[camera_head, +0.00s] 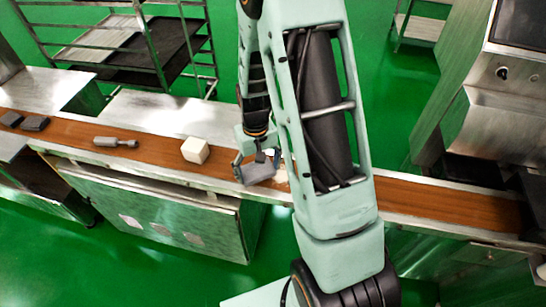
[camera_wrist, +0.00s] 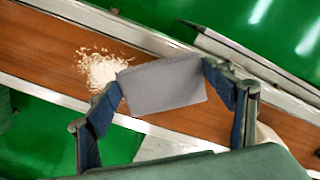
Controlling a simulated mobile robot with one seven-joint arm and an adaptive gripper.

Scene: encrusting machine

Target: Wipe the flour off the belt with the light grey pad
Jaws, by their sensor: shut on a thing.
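The light grey pad (camera_wrist: 165,86) is held between the fingers of my gripper (camera_wrist: 160,82), which is shut on it. The pad is over the brown belt (camera_wrist: 38,58) in the wrist view; I cannot tell whether it touches. A patch of white flour (camera_wrist: 101,69) lies on the belt just left of the pad's edge. In the head view, my gripper (camera_head: 258,165) and the pad (camera_head: 261,174) are at the belt's middle. Some flour (camera_head: 281,174) shows to their right, partly hidden by my arm.
Metal rails edge the belt. A rack (camera_head: 160,50) stands behind and a steel machine (camera_head: 500,130) at right. The belt right of my arm looks clear.

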